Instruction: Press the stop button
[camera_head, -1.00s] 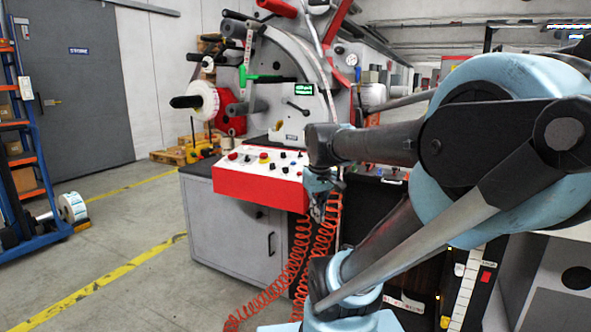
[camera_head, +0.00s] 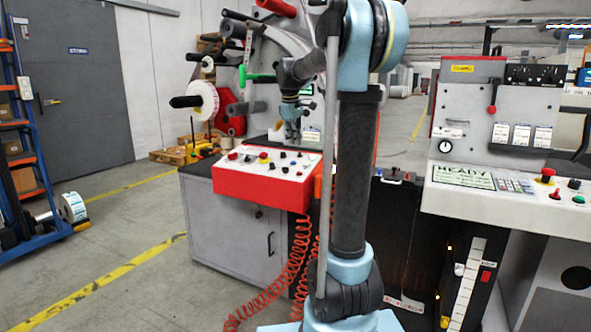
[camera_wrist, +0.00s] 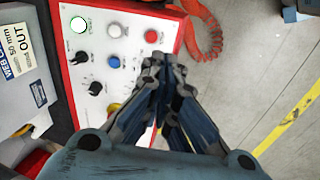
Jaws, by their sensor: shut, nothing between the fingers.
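The red control panel with a white face (camera_head: 262,182) sits on the front of the grey rewinder cabinet. Its face carries several buttons and black knobs. The wrist view shows a red button (camera_wrist: 151,36), a blue button (camera_wrist: 113,62), a lit white button with a green rim (camera_wrist: 79,25) and a yellow piece (camera_wrist: 113,109) partly hidden by my gripper. I cannot read which button is stop. My gripper (camera_wrist: 163,62) is shut and empty, pointing down over the panel near its front edge. In the head view my gripper (camera_head: 292,136) shows above the panel's back edge.
An orange coiled hose (camera_head: 283,277) hangs in front of the cabinet. A second machine console (camera_head: 510,205) at the right has its own red button on a yellow base (camera_head: 547,174). The floor at left is open.

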